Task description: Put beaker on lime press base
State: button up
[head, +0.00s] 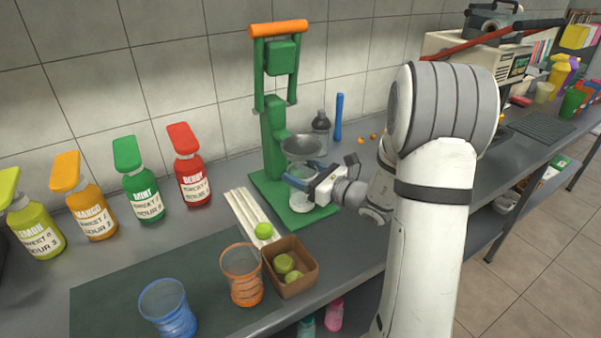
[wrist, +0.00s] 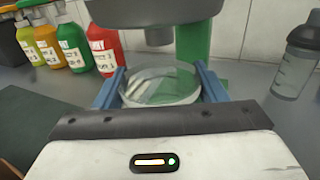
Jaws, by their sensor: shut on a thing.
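The clear beaker (head: 300,199) is between the blue fingers of my gripper (head: 305,170), over the green lime press base (head: 267,186). In the wrist view the beaker's round rim (wrist: 160,88) shows between the two blue fingers of my gripper (wrist: 160,90), which is shut on it. The beaker looks upright, below the press's grey metal cup (head: 301,145). I cannot tell whether its bottom touches the base. The green press (head: 274,130) with its orange handle (head: 278,28) stands behind it.
A brown box (head: 291,277) with limes, an orange glass (head: 241,277) and a blue glass (head: 168,309) stand in front left. Several syrup bottles (head: 143,190) line the wall. The cup is close above my gripper.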

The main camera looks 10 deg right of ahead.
jog(key=shift+f, duration=0.2)
jog(key=o, duration=1.3)
jog(key=shift+o, duration=0.2)
jog(key=shift+r, duration=0.2)
jog(key=shift+s+d, duration=0.2)
jog(key=shift+d, duration=0.05)
jog(key=v, duration=1.1)
jog(key=shift+s, duration=0.25)
jog(key=shift+d, duration=0.1)
